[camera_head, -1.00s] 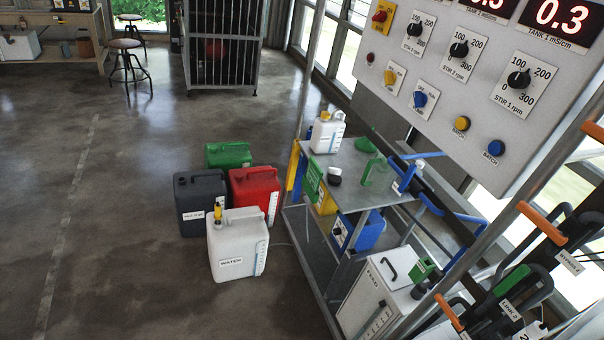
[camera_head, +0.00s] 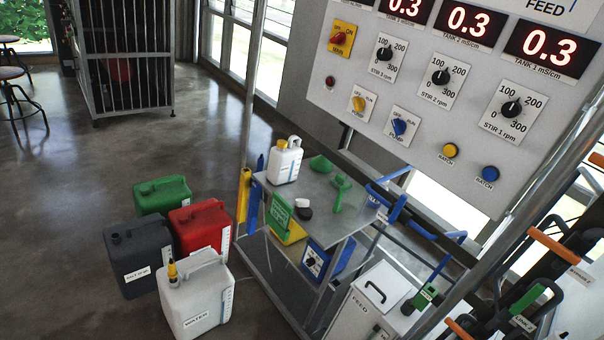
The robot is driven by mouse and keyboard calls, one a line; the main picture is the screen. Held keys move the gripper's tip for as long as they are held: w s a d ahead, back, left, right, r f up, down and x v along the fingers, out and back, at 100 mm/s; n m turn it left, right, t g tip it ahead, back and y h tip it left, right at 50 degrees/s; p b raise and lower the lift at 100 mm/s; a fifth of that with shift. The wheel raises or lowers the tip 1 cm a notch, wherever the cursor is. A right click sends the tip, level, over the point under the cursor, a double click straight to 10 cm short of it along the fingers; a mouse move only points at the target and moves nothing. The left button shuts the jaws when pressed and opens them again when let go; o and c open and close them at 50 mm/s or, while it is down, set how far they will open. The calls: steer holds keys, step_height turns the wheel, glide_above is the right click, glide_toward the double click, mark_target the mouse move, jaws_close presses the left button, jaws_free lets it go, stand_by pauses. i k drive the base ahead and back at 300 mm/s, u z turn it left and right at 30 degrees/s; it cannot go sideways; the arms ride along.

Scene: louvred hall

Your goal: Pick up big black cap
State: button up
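A small round black piece with a white top (camera_head: 303,209) sits on the metal cart's upper shelf (camera_head: 331,223), near its front left edge. It may be the big black cap, but it is too small to tell. Green funnel-like pieces (camera_head: 341,188) stand beside it. A white jug with a yellow cap (camera_head: 285,162) stands at the shelf's back left. My gripper is not in view.
Dark, red, green and white canisters (camera_head: 196,297) stand on the floor left of the cart. A control panel (camera_head: 450,100) hangs over the cart's right. A white FEED box (camera_head: 375,300) and pipework fill the lower right. Floor at left is open.

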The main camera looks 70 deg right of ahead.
mark_target(306, 213)
steer(key=z, duration=0.4)
steer(key=i, duration=1.2)
steer(key=z, duration=1.2)
steer(key=i, duration=0.65)
steer(key=z, duration=0.4)
steer(key=k, duration=0.9)
steer(key=z, duration=0.2)
steer(key=i, duration=0.9)
steer(key=u, duration=0.1)
